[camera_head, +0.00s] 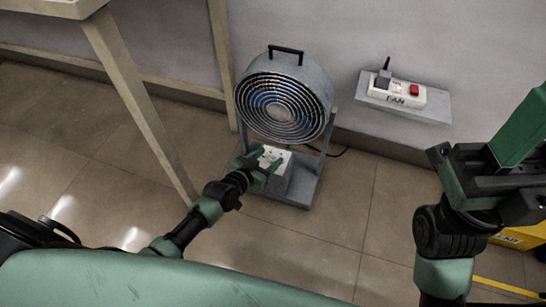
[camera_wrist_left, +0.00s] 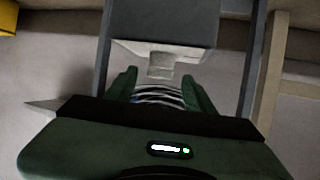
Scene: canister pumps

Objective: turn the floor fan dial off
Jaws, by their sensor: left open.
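The grey floor fan (camera_head: 318,88), with a round ringed grille and a black top handle, stands on the floor near the wall. Its white control panel (camera_head: 283,154) is low on the front, above the base, and my left gripper partly covers it. My left gripper (camera_head: 265,163) is open in front of this panel. In the left wrist view the fingers (camera_wrist_left: 160,82) point at the white panel (camera_wrist_left: 200,53), with a pale raised block, possibly the dial, between them. I cannot tell contact or the dial's setting. My right gripper (camera_head: 490,185) is at the right, away from the fan.
A wall shelf (camera_head: 430,113) right of the fan holds a white power strip (camera_head: 405,94) marked FAN, with a red switch and a black plug. A pale table leg (camera_head: 140,105) stands left of the fan. A yellow object (camera_head: 522,237) is at lower right. Floor between is clear.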

